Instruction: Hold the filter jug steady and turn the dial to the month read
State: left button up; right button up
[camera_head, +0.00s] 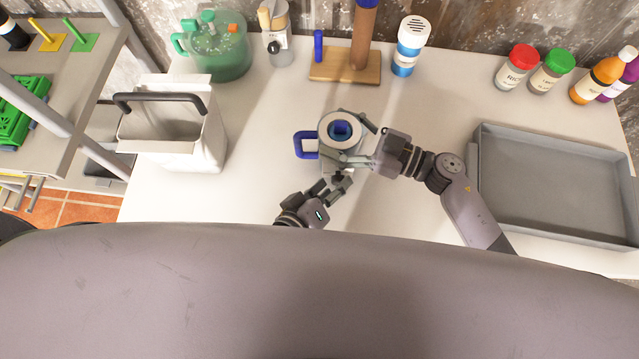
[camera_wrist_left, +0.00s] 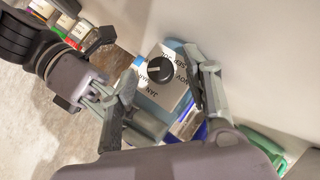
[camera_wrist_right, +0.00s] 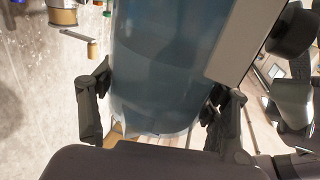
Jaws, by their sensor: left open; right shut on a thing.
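The filter jug (camera_head: 354,119) stands upright mid-table, its blue handle (camera_head: 304,145) pointing left. My right gripper (camera_head: 361,145) is shut on the jug's body from the right. The right wrist view shows the translucent blue body (camera_wrist_right: 165,70) between its fingers. My left gripper (camera_head: 339,181) is open on the jug's near side, fingers spread either side of the dial plate, apart from the knob.
A white bin (camera_head: 205,140) with a dark handle stands left. A green jug (camera_head: 225,50), a wooden stand (camera_head: 330,68) and a blue-white bottle (camera_head: 408,50) line the back. A grey tray (camera_head: 560,226) lies right, several jars and bottles behind it. Table between bin and jug is clear.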

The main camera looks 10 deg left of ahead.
pick_arm(q)
jog(key=v, duration=1.1)
jog(key=shift+s, duration=0.1)
jog(key=a+f+n+h, duration=0.1)
jog(key=f+t+h, duration=0.1)
jog(key=h, duration=0.1)
jog(key=shift+s+a+f+n, duration=0.1)
jog(key=shift+a+f+n, duration=0.25)
jog(key=shift+f+n, duration=0.05)
jog(key=shift+a+f, duration=0.15)
jog(key=shift+w+f, duration=0.1)
jog(key=shift+w, duration=0.35)
jog(key=x, duration=1.1)
